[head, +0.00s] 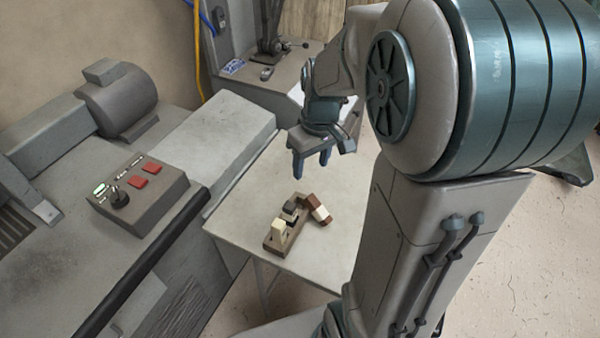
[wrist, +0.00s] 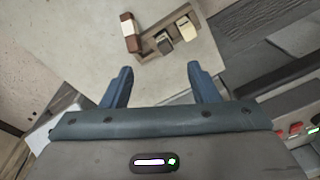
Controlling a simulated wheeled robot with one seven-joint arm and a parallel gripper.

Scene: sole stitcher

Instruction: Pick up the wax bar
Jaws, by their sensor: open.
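A small brown holder (head: 286,241) stands on the pale table, with a cream block (head: 279,228) and a dark block (head: 290,207) in it. A brown block with a cream band (head: 319,211) lies beside the holder on its right. I cannot tell for sure which is the wax bar; the cream block is a likely match. My gripper (head: 311,163) is open and empty, above the table and behind the holder. In the wrist view the cream block (wrist: 187,30) and the banded block (wrist: 130,33) show beyond the open fingers (wrist: 158,70), apart from them.
The pale table (head: 250,215) is mostly bare around the holder. To its left stands a grey machine with a control box (head: 140,195) with red buttons and a dark bar (head: 140,270) along its edge. Another bench with a lever (head: 270,45) stands at the back.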

